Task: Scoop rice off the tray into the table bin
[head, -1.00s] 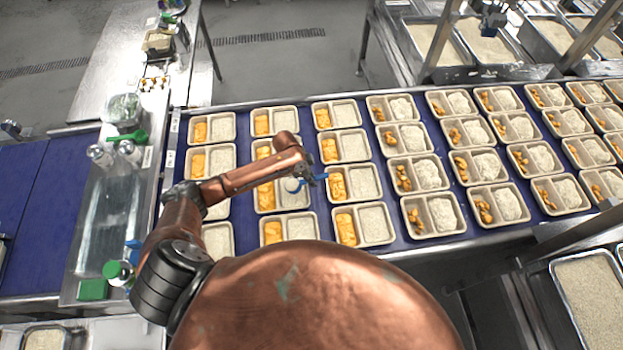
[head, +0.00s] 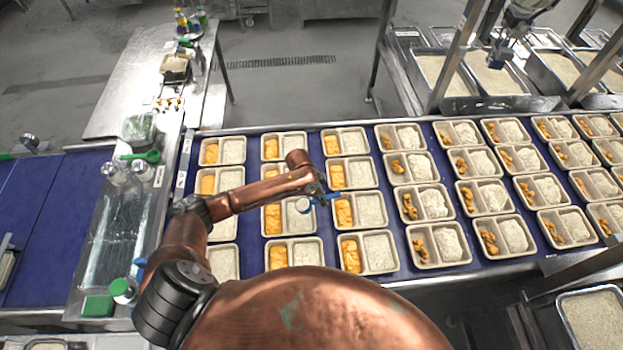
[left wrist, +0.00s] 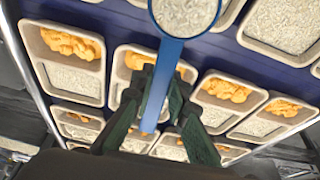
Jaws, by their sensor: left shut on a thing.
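My left gripper (head: 320,191) is shut on the blue handle of a scoop (head: 303,206), above the conveyor's tray rows. In the left wrist view the scoop's blue handle (left wrist: 167,65) runs between the fingers, and its round bowl holds white rice (left wrist: 186,14). Beige two-compartment trays (head: 366,253) lie below, with orange food on one side and white rice on the other. A small bin (head: 175,67) stands on the steel table at the back left; its contents are unclear. My right gripper is not in view.
The trays stand close together on the blue belt (head: 255,180). Steel posts (head: 446,55) and large rice pans (head: 491,76) are at the back right. Another rice pan (head: 593,322) is at the lower right. A green-handled tool (head: 148,156) and jars lie on the left counter.

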